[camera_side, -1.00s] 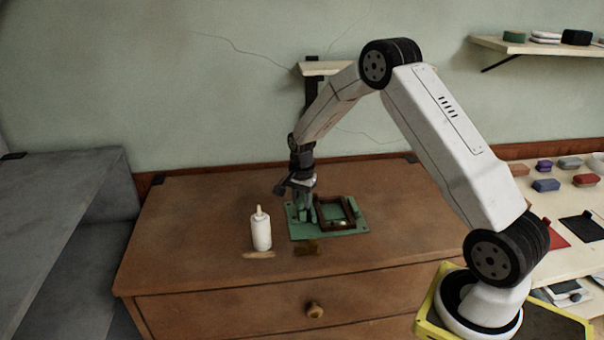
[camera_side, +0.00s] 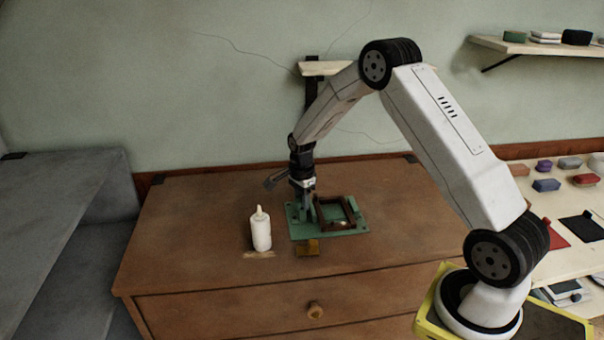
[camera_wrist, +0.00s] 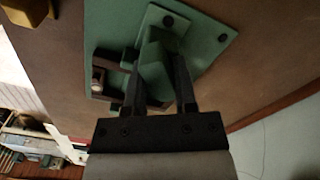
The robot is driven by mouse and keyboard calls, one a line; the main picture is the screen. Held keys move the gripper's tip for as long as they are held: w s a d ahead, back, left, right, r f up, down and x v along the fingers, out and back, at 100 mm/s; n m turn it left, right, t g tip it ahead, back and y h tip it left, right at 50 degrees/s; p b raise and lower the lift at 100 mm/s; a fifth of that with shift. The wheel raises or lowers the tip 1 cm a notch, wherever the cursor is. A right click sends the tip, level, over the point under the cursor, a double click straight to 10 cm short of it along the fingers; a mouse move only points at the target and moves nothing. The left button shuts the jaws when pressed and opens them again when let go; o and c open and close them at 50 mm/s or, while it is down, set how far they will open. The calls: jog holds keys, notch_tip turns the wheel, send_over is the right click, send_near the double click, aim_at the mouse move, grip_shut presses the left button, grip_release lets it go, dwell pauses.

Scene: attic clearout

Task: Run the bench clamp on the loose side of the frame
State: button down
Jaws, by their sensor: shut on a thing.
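The bench clamp has a flat green base plate (camera_side: 354,229), bolted down on the brown dresser top. A dark brown frame (camera_side: 350,213) lies on the plate's right part; in the wrist view the frame (camera_wrist: 106,62) is partly hidden behind a finger. My gripper (camera_side: 306,205) points down at the plate's left end. In the wrist view my gripper (camera_wrist: 158,68) has its two fingers on either side of a green upright part of the clamp (camera_wrist: 153,55), shut on it. Whether the clamp's jaw touches the frame's loose side is hidden.
A white glue bottle (camera_side: 261,231) stands left of the clamp. The dresser top's left (camera_side: 190,220) is clear. Shelves with small goods are at right.

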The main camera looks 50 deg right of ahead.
jog(key=shift+s+f, duration=0.1)
dwell(0.3)
jog(key=m, duration=0.3)
jog(key=shift+c, duration=2)
grip_release()
jog(key=shift+r, duration=0.25)
jog(key=shift+r, duration=3.85)
